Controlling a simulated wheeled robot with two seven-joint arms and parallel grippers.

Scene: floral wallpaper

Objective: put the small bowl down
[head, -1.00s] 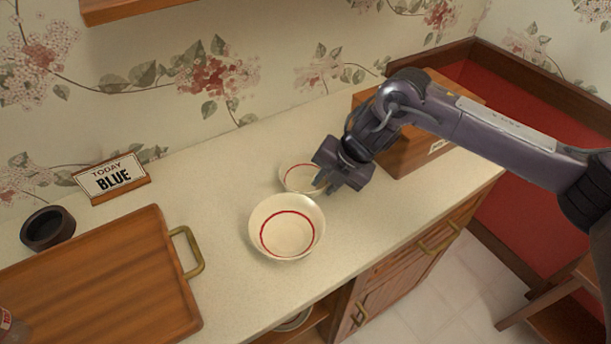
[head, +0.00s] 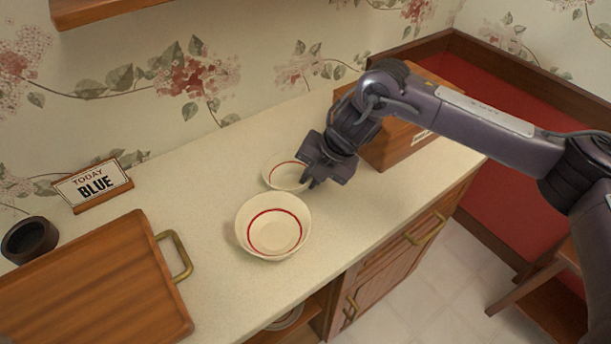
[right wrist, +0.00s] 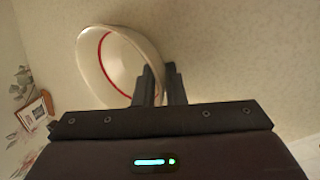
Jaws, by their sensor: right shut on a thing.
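The small bowl (head: 283,178), cream with a red ring inside, is at the counter just behind the larger bowl. My right gripper (head: 310,181) is shut on the right side of its rim and hides part of it. In the right wrist view the bowl (right wrist: 112,68) shows beside the closed fingers (right wrist: 158,84), which pinch its wall. I cannot tell whether its base touches the counter. The larger bowl (head: 273,230), also cream with a red ring, stands upright in front of it. My left gripper is out of view.
A wooden board with a brass handle (head: 90,285) lies at the left, by a dark round cup (head: 30,240) and a "TODAY BLUE" sign (head: 93,186). A wooden box (head: 400,140) stands behind my right arm. Counter (head: 205,165) is clear left of the bowls.

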